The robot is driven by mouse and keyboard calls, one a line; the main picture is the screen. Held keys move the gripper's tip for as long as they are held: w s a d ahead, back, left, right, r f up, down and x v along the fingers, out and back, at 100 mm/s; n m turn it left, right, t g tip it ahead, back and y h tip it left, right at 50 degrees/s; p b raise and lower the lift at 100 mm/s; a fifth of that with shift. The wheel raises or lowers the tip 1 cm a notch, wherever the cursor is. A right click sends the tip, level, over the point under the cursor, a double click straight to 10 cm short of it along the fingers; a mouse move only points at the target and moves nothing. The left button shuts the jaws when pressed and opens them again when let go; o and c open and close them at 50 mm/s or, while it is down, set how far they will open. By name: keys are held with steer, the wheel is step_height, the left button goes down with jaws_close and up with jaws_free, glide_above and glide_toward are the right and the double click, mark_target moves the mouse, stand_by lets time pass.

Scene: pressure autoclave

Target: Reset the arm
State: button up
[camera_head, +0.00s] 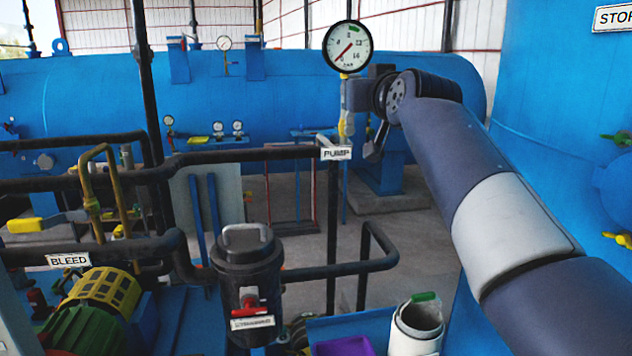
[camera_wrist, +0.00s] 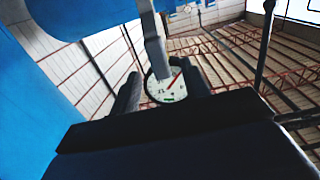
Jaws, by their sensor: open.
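My gripper (camera_head: 366,108) is at the end of my raised arm, right beside the grey and yellow fitting (camera_head: 346,120) below a round white pressure gauge (camera_head: 348,46) in the head view. In the wrist view my gripper (camera_wrist: 160,88) shows two dark fingers spread apart. The gauge (camera_wrist: 160,92), with a red needle, and a grey bar (camera_wrist: 153,40) show in the gap between them. The jaws are open. I cannot tell whether a finger touches the fitting.
Black pipes with a PUMP sign (camera_head: 336,153) and a BLEED sign (camera_head: 68,260) run below and left of my arm. A black canister (camera_head: 246,285) stands in front. A large blue tank (camera_head: 90,95) lies behind; another blue vessel (camera_head: 545,80) stands close on the right.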

steer(key=s+d+b, duration=0.1)
steer(key=s, duration=0.4)
steer(key=w+p, duration=0.1)
steer(key=w, duration=0.2)
steer(key=w+a+p, duration=0.1)
steer(key=w, duration=0.2)
steer(key=w+a+p, duration=0.1)
steer(key=w, duration=0.2)
steer(key=shift+w+r+p, duration=0.1)
steer(key=shift+w+p, duration=0.2)
steer(key=shift+w, duration=0.1)
steer(key=shift+w+d, duration=0.1)
steer(key=shift+w, duration=0.25)
steer(key=shift+d+m, duration=0.4)
steer(key=shift+m, duration=0.3)
steer(key=shift+s+d, duration=0.1)
